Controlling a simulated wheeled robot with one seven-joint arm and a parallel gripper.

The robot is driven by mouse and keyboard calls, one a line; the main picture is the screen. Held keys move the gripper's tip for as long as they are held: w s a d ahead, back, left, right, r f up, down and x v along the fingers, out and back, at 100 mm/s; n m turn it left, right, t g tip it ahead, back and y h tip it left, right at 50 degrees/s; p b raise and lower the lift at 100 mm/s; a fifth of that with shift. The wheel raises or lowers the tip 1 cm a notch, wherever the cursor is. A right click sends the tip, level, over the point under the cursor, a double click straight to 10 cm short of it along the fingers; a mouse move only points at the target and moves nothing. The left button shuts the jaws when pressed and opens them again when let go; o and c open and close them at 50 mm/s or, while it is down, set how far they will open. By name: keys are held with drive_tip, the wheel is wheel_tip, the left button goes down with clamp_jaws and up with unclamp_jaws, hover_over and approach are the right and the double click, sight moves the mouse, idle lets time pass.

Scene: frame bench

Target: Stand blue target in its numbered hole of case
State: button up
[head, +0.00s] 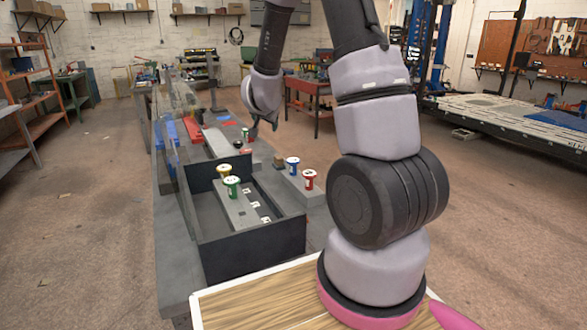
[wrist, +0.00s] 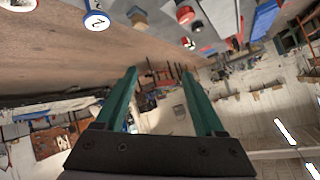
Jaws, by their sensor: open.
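The blue target (head: 292,165) stands upright on a grey block, beside the red target (head: 309,180), to the right of the case. In the wrist view the blue target's white top with a dark number (wrist: 96,20) shows at the upper left. The case (head: 255,250) is a dark open-topped box with a grey holed bar (head: 241,212) inside. A yellow-topped target (head: 223,171) and a green target (head: 231,187) stand on that bar. White number labels lie along it. My gripper (wrist: 160,75) is open and empty, beyond the case and apart from the blue target.
Another green target (head: 246,134) stands farther along the bench, near my gripper. A small brown block (head: 279,160) sits left of the blue target. Red and blue bins (head: 192,130) and a clear upright panel line the bench's left side. A wooden-topped surface (head: 255,302) lies in front.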

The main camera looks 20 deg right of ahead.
drive_tip(key=d+f+h, duration=0.3)
drive_tip(key=f, duration=0.6)
drive_tip(key=h, duration=0.3)
approach(296, 166)
drive_tip(key=w, duration=0.4)
drive_tip(key=shift+s+d+f+g, duration=0.25)
drive_tip(key=shift+d+f+g, duration=0.15)
drive_tip(key=shift+d+f, duration=0.15)
drive_tip(key=x, duration=1)
drive_tip(key=shift+w+d, duration=0.15)
clamp_jaws()
